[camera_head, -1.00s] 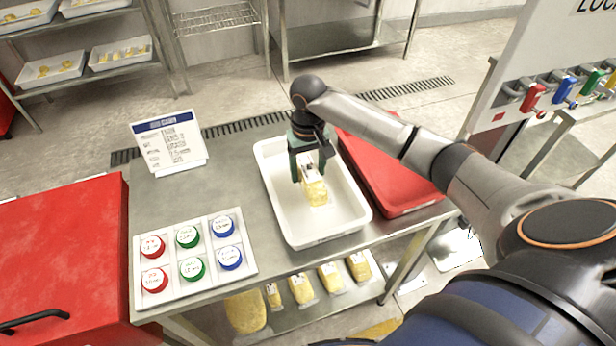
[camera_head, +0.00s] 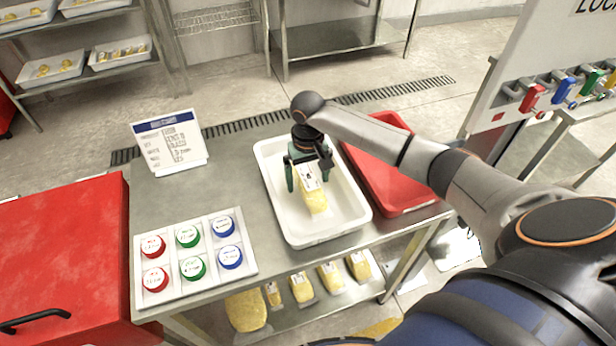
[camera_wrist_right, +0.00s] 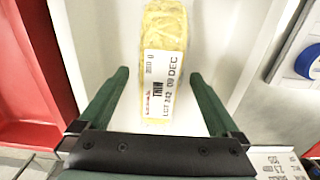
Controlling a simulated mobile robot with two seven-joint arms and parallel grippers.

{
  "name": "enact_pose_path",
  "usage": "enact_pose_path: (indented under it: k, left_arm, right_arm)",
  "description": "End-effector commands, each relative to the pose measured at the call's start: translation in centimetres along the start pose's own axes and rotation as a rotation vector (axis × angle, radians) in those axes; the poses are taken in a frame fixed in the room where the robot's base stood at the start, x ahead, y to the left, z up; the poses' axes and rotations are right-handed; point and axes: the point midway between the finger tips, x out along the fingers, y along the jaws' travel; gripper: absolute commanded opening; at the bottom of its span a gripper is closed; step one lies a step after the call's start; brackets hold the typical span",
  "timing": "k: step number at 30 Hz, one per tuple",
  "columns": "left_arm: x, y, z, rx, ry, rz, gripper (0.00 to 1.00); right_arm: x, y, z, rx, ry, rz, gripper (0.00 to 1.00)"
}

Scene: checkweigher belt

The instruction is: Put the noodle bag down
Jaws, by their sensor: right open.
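The noodle bag (camera_head: 313,199) is yellow with a white printed label and lies in the white tray (camera_head: 275,213) on the steel table. In the right wrist view the noodle bag (camera_wrist_right: 164,75) lies ahead of the fingers, its label end nearest them. My right gripper (camera_head: 306,187) is open above the tray, with its green fingers apart on either side of the bag's near part. In the right wrist view a gap shows between the bag and each finger of the gripper (camera_wrist_right: 162,90). My left gripper is not in view.
A red tray (camera_head: 400,205) stands right of the white one. A white board of red, green and blue discs (camera_head: 208,281) lies at the front left, with a printed sign (camera_head: 168,143) behind. Bare steel (camera_head: 225,180) lies between. Several noodle bags (camera_head: 301,288) sit on the lower shelf.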

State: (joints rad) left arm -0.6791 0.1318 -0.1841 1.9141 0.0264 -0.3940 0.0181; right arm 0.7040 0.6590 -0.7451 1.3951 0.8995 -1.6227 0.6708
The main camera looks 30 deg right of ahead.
Motion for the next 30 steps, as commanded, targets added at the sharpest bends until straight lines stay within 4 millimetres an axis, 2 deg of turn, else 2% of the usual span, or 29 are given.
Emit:
enact_pose_path:
  k: [8,11,21,25,30]
  left_arm:
    - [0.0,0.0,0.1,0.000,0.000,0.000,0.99]
    - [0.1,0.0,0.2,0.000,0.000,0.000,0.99]
    - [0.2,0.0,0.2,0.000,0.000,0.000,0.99]
    - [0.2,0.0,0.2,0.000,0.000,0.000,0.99]
    - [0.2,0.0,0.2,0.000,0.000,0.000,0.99]
  right_arm:
    - [-0.8,0.0,-0.1,-0.001,0.002,0.000,0.99]
    - [-2.3,0.0,-0.1,-0.001,0.005,-0.002,0.99]
    - [-9.5,0.0,-0.1,0.000,0.004,-0.001,0.99]
    - [-11.3,0.0,-0.1,0.000,0.002,0.000,0.99]
    - [-12.3,0.0,0.0,-0.001,0.000,0.000,0.99]
